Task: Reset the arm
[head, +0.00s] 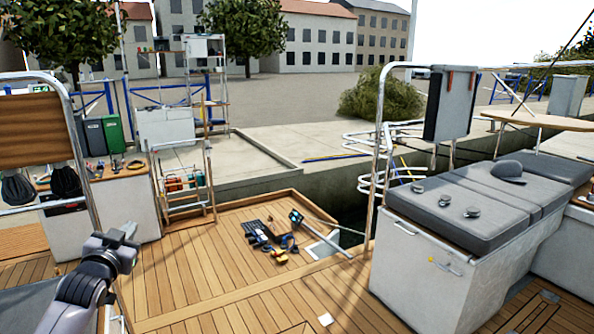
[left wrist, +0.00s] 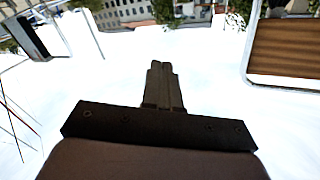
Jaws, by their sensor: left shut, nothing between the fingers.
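My left arm (head: 92,285) comes in from the lower left in the head view, bent, over the wooden deck. Its gripper (head: 130,230) is small and partly hidden by the wrist there. In the left wrist view the two dark fingers of the left gripper (left wrist: 162,70) lie together, shut with nothing between them. They stand over a bright, washed-out surface. My right gripper is in neither view.
A grey cushioned bench (head: 475,205) stands at the right. Several tools and dark items (head: 270,235) lie on the teak deck (head: 220,270). A steel rail post (head: 376,160) rises beside the bench. A wooden panel (head: 36,130) hangs at the left. The middle front deck is mostly clear.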

